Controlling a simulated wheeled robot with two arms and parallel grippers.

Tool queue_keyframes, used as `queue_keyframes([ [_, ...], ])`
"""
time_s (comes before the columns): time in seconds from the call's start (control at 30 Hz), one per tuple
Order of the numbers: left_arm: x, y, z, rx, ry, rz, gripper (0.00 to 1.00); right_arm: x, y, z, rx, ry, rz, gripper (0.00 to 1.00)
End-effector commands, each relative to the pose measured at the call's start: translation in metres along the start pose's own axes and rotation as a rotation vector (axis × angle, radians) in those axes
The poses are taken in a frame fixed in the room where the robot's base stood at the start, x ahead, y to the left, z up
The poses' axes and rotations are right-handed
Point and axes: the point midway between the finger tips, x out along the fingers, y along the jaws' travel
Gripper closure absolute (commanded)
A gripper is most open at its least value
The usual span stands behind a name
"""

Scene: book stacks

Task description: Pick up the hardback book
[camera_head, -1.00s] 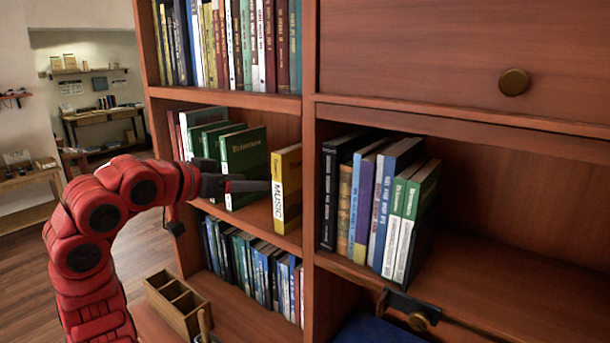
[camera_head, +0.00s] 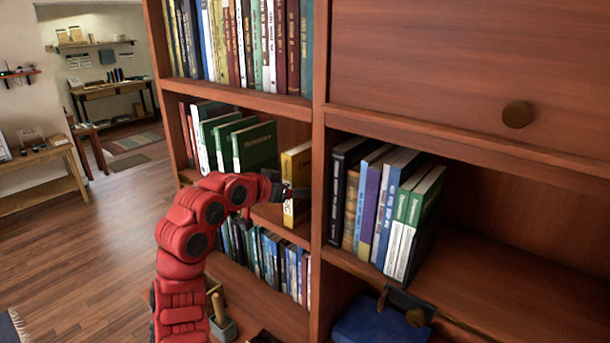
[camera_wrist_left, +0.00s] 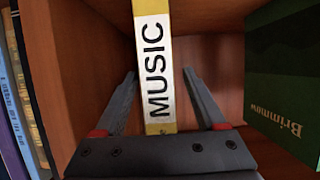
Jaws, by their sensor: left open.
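A yellow hardback book (camera_head: 296,163) with a white spine label reading MUSIC stands upright in the middle left compartment, near the divider. It also fills the centre of the left wrist view (camera_wrist_left: 153,25). My left gripper (camera_head: 291,193) is at the front of this book. In the left wrist view the left gripper (camera_wrist_left: 159,75) is open, with one finger on each side of the spine. A gap shows between each finger and the book, so neither visibly touches it. My right gripper is in no view.
Green books (camera_head: 254,147) stand left of the yellow book, with a gap between. The wooden divider (camera_head: 318,180) is close on its right, with more books (camera_head: 385,205) beyond it. The right part of that shelf (camera_head: 500,285) is bare.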

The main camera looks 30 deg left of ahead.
Motion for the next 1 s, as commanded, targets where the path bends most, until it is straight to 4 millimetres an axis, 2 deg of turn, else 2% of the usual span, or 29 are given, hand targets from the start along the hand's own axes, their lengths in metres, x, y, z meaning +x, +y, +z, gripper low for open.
queue_keyframes([
  [0.03,0.006,0.003,-0.006,-0.003,-0.003,0.003,0.28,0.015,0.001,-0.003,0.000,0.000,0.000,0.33],
  [0.1,0.017,0.002,-0.005,-0.004,-0.003,0.004,0.28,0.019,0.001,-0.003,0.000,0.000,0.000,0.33],
  [0.23,0.027,0.001,-0.003,0.000,0.002,-0.001,0.28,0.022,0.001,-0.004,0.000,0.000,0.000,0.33],
  [0.47,0.029,0.001,-0.002,0.001,0.003,-0.002,0.29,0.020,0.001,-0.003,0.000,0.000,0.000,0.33],
  [0.83,0.029,0.001,-0.002,0.000,0.003,-0.002,0.96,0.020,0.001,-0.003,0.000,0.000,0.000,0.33],
  [0.87,0.029,0.001,-0.002,0.000,0.003,-0.002,1.00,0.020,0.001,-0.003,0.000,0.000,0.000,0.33],
  [1.0,0.029,0.001,-0.002,0.000,0.002,-0.002,1.00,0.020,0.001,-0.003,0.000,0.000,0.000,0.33],
])
